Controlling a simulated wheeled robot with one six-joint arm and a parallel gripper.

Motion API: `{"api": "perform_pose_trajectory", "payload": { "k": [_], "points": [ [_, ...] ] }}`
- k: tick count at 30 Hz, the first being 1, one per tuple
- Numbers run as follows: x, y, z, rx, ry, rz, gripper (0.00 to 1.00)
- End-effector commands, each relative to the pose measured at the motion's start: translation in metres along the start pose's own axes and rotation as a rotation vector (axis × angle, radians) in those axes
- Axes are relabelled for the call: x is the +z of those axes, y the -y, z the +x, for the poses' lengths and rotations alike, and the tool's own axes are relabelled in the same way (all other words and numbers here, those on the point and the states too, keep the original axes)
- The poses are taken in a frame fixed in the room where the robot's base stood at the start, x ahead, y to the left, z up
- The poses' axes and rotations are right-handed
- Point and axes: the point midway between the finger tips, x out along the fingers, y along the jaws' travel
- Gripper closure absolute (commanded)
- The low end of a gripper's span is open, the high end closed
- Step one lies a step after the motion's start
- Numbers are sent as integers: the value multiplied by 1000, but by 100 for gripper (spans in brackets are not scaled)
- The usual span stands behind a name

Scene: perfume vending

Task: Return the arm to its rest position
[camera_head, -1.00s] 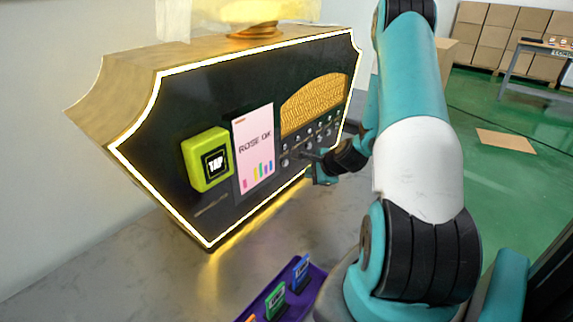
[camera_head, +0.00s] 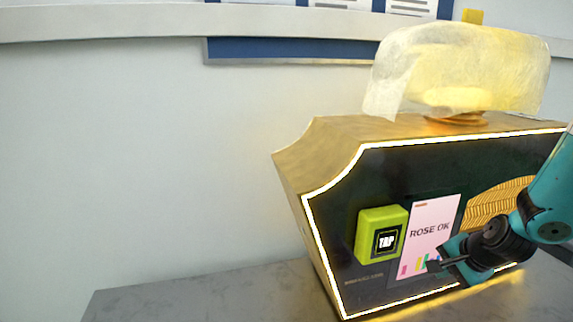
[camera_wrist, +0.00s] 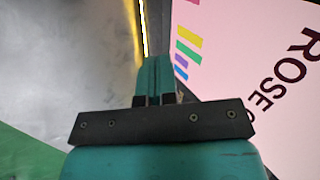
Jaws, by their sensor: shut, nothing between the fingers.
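My gripper (camera_head: 436,266) is in front of the lower right part of the vending machine (camera_head: 340,220), by the bottom of the pink screen (camera_head: 430,236) that reads "ROSE OK". In the wrist view the two teal fingers of my gripper (camera_wrist: 154,64) are together with nothing between them. The pink screen (camera_wrist: 270,60) fills the right of that view, close beside the fingers. I cannot tell whether the fingertips touch the machine.
A yellow-green TAP reader (camera_head: 382,236) juts from the machine's front. A sheer lit shade (camera_head: 460,70) stands on top. The grey counter (camera_head: 210,295) is clear to the left. A pale wall (camera_head: 130,150) rises behind.

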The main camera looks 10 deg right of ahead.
Motion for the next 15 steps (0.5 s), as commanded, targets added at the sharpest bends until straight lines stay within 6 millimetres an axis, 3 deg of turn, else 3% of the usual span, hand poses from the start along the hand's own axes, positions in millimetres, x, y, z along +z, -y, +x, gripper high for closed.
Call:
{"api": "perform_pose_trajectory", "payload": {
  "k": [1,6,13,15],
  "points": [
    [33,16,-15,42,33,-202,100],
    [108,26,-61,182,122,-761,100],
    [169,10,-122,299,209,-1317,100],
    [191,30,-155,249,272,-1362,100]
  ]
}}
